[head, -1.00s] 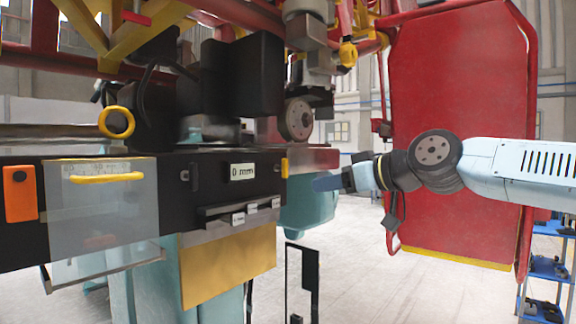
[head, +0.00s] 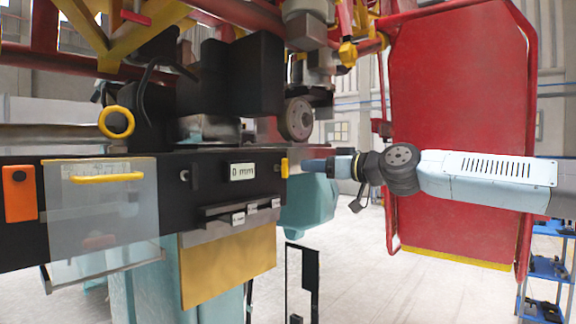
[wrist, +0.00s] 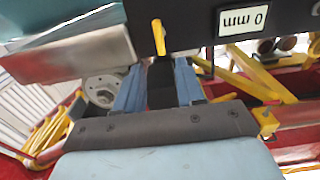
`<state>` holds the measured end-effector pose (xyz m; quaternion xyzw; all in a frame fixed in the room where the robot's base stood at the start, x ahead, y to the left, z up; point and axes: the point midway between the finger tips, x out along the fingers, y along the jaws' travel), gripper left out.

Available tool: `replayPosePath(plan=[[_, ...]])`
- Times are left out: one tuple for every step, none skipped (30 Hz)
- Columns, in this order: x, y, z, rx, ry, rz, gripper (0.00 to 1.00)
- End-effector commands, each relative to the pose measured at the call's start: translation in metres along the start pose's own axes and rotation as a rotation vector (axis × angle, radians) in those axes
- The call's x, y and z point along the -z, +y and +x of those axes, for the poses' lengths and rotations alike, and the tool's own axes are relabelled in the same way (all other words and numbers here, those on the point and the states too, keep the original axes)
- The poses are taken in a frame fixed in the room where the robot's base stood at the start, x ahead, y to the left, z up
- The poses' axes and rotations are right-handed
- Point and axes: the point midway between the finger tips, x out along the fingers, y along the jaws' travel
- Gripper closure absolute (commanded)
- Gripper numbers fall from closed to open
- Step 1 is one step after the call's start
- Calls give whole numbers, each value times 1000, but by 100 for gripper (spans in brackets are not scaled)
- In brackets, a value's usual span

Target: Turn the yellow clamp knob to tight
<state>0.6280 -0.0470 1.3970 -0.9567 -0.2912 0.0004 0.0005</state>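The yellow clamp knob (head: 285,167) is a small upright bar at the right end of the black panel (head: 215,172). In the wrist view, which is upside down, the knob (wrist: 158,37) stands just beyond my fingertips, roughly in line with the gap between them. My gripper (head: 308,165) points left at the knob from the right, a short way off. In the wrist view my gripper's (wrist: 160,66) two blue fingers are apart, with a dark area showing between them. No contact with the knob is visible.
A display reading "0 mm" (head: 242,171) sits on the panel left of the knob. A clear guard with a yellow handle (head: 107,178) and an orange switch (head: 19,193) are farther left. A grey wheel (head: 297,119) is above the gripper. A large red panel (head: 460,120) stands behind my arm.

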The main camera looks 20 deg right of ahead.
Motion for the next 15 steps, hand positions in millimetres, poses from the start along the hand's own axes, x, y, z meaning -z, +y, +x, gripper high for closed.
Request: replayPosePath(plan=[[0, -1, 9, 3, -1, -1, 62], [0, -1, 14, 2, -1, -2, 62], [0, -1, 20, 2, -1, -2, 62], [0, -1, 24, 2, -1, -2, 62], [0, -1, 29, 2, 0, -2, 62], [0, -1, 35, 2, -1, -3, 62], [0, -1, 39, 2, -1, -2, 62], [0, -1, 43, 2, -2, -2, 62], [0, -1, 49, 2, -1, -1, 62], [1, -1, 53, 2, 0, -1, 62], [1, -1, 57, 1, 0, -1, 62], [0, -1, 63, 2, -1, -1, 62], [0, -1, 67, 2, -1, -1, 62], [0, -1, 71, 2, -1, -2, 62], [0, -1, 76, 2, -1, -2, 62]])
